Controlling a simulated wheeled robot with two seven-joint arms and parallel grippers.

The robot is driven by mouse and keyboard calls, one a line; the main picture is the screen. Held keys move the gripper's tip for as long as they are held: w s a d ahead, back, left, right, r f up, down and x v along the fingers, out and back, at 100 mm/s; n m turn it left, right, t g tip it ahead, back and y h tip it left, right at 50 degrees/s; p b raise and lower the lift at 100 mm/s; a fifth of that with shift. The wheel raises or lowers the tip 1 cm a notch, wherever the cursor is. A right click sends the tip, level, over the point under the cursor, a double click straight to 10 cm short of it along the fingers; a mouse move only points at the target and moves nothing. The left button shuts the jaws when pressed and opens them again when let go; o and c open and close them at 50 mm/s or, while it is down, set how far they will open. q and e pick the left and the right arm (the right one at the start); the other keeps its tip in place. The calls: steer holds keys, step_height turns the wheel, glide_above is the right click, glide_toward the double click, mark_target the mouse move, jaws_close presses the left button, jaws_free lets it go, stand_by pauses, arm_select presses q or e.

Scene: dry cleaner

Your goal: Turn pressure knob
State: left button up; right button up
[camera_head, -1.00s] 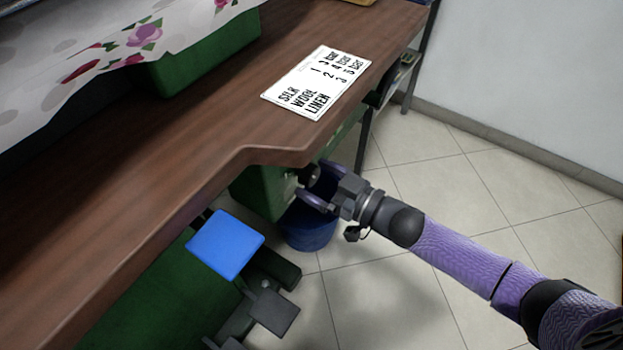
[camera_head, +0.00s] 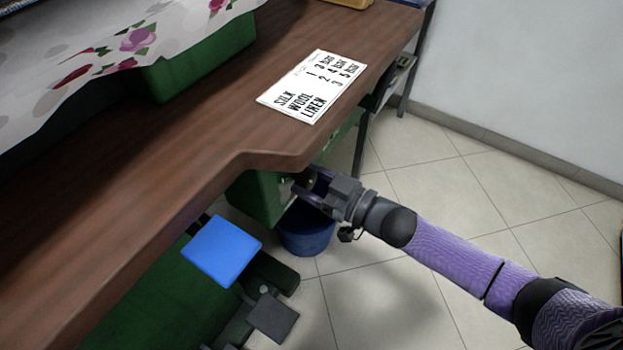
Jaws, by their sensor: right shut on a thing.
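My right gripper (camera_head: 303,186) reaches in from the right, under the front edge of the wooden table. Its fingers are at a small dark knob (camera_head: 307,178) on the side of the green machine body (camera_head: 256,196) below the tabletop, and are shut on it. The knob is mostly hidden by the fingers and the table edge, so its angle cannot be told. A white card (camera_head: 313,86) on the table lists silk, wool and linen with 1 2 bar, 2 4 bar and 3 5 bar style settings, partly hard to read. My left gripper is not in view.
The brown tabletop (camera_head: 190,160) overhangs the knob. A blue bucket (camera_head: 305,236) stands on the floor below my right gripper. A blue pedal (camera_head: 222,249) and dark pedals are at lower left. Flowered cloth (camera_head: 75,60) lies at upper left. The tiled floor at right is clear.

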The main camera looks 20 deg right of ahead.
steer(key=shift+n+p, duration=0.35)
steer(key=shift+n, duration=2.25)
steer(key=shift+n+p, duration=0.3)
steer(key=shift+n, duration=0.1)
steer(key=o, duration=1.3)
